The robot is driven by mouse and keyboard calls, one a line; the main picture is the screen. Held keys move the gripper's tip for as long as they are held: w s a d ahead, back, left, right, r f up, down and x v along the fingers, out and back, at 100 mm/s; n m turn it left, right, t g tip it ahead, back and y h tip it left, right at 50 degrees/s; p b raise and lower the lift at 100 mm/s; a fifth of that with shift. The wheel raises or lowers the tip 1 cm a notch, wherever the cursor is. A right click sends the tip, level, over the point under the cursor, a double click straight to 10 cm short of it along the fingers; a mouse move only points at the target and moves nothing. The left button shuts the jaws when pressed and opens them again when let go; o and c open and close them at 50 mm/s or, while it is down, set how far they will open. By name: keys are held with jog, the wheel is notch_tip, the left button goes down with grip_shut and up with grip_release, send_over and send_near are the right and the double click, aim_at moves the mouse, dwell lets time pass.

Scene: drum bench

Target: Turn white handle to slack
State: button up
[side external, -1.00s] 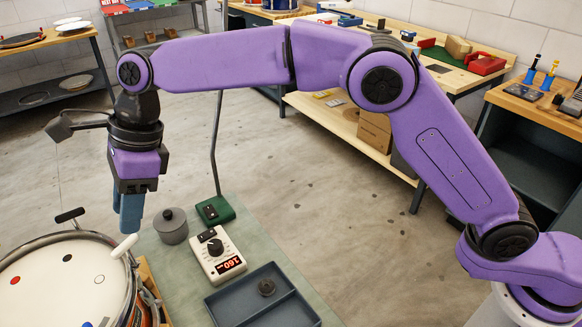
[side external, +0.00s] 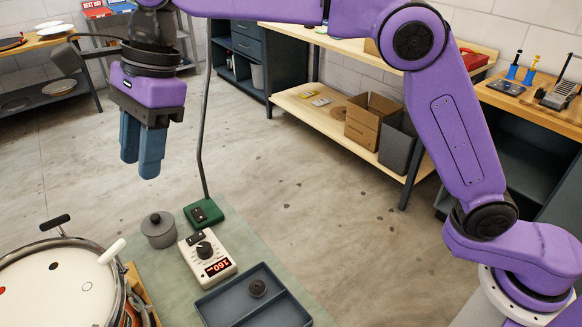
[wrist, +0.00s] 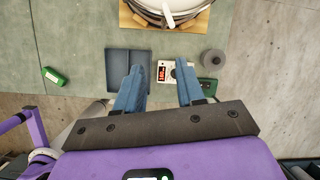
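The white handle (side external: 112,251) sticks up at the right rim of the drum (side external: 62,280), at the lower left of the side view. In the wrist view the white handle (wrist: 168,18) shows at the top, on the drum's near edge. My gripper (side external: 139,170) is raised well above the bench, apart from the handle and the drum. In the wrist view its two blue fingers (wrist: 158,85) stand apart with nothing between them. A black handle (side external: 55,222) sits on the drum's far rim.
A thin pole rises behind the green box. The air around my gripper is clear.

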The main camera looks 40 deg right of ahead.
jog(key=s+d+f+n+h, duration=0.1)
jog(key=s+d+f+n, duration=0.1)
jog(key=s+d+n, duration=0.3)
jog(key=s+d+f+n+h, duration=0.1)
jog(key=s+d+f+n, duration=0.2)
jog(key=s+d+n, duration=0.2)
jog(key=shift+d+n, duration=1.6)
jog(key=shift+d, duration=1.9)
jog(key=shift+s+f, duration=0.1)
